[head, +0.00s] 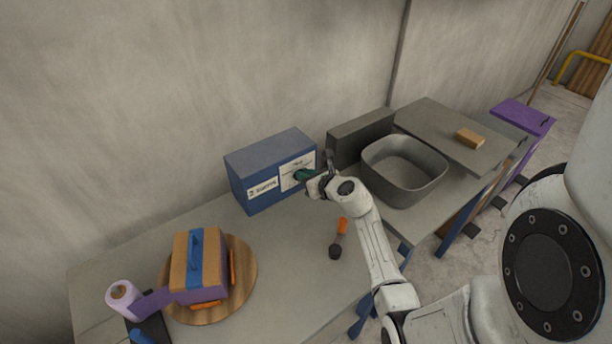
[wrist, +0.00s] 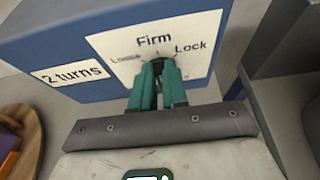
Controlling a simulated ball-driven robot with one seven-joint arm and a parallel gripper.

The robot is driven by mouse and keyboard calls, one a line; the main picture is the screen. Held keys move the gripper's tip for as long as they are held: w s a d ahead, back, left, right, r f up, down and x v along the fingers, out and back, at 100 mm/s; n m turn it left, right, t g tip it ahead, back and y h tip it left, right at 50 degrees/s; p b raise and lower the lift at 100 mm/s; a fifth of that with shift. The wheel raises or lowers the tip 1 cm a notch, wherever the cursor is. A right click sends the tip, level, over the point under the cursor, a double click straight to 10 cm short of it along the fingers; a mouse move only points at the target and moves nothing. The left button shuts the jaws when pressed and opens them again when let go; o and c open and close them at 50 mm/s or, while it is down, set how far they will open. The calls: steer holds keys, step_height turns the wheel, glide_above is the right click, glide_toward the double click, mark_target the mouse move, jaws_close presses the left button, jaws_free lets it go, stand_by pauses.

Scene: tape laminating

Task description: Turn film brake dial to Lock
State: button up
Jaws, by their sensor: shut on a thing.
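The film brake dial sits on the white front panel (wrist: 190,47) of a blue box (head: 258,166). In the wrist view the panel reads "Loose" at left, "Firm" at top and "Lock" at right. My gripper (wrist: 158,68) has its green fingers shut on the dial (wrist: 158,61), of which only a small dark part shows between the fingertips. The fingers hide most of the dial, so I cannot tell which label it points to. In the head view my gripper (head: 303,175) is at the right part of the box's front.
A round wooden board (head: 245,262) with a strapped cardboard box (head: 197,262) stands at the left, near a roll of film (head: 121,294). An orange-handled tool (head: 341,227) lies on the table below my arm. A grey bin (head: 405,168) stands at the right.

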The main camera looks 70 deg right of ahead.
jaws_close()
steer(key=shift+s+d+f+m+t+y+p, duration=0.25)
steer(key=shift+m+t+y, duration=0.3)
steer(key=shift+m, duration=0.6)
steer(key=shift+s+d+f+m+t+y+p, duration=0.15)
steer(key=shift+d+m+t+y, duration=0.3)
steer(key=shift+m, duration=0.65)
steer(key=shift+s+d+f+m+t+y+p, duration=0.15)
steer(key=shift+m+t+y, duration=0.35)
steer(key=shift+m+y, duration=0.5)
steer(key=shift+r+m, duration=0.1)
steer(key=shift+m, duration=0.25)
steer(key=o, duration=0.7)
jaws_free()
steer(key=shift+s, duration=0.1)
steer(key=v, duration=1)
steer(key=shift+s+a, duration=0.15)
steer(key=shift+s, duration=0.15)
